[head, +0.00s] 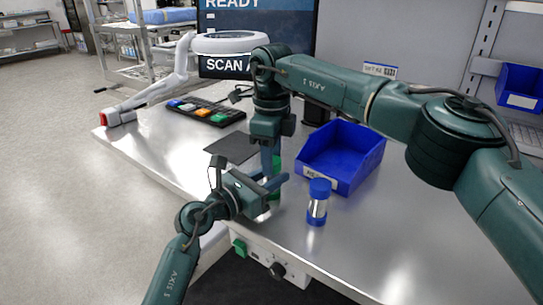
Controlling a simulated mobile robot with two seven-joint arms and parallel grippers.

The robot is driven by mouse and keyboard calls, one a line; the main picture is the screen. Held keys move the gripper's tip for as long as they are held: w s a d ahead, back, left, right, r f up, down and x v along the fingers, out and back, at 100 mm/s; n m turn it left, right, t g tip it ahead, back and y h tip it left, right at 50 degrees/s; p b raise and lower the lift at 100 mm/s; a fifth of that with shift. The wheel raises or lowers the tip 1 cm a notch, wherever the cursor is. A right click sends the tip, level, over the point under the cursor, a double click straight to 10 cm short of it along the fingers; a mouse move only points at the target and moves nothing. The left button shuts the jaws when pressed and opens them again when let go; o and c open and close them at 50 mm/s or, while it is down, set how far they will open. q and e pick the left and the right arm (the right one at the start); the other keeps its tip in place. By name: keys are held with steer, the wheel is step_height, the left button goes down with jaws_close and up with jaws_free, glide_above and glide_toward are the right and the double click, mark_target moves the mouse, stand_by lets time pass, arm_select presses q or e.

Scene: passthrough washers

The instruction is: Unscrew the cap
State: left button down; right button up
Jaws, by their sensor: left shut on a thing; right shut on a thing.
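A jar with green ends (277,163) is mostly hidden behind my grippers near the table's front edge. My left gripper (275,184) is shut around its middle from the lower left. My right gripper (270,160) reaches down from above and is shut on its top, which looks like a green cap. The jar looks upright; whether its base touches the table cannot be told. A second jar with a blue cap (319,187) stands upright on the table, just right of my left gripper and apart from it.
A blue bin (341,158) stands behind the blue-capped jar. A monitor (258,38) is behind. The table's right front (400,235) is clear.

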steer(key=shift+r, duration=0.25)
stand_by(0.6)
steer(key=shift+r, duration=0.85)
steer(key=shift+r, duration=2)
arm_select(q)
steer(key=c, duration=1)
jaws_free()
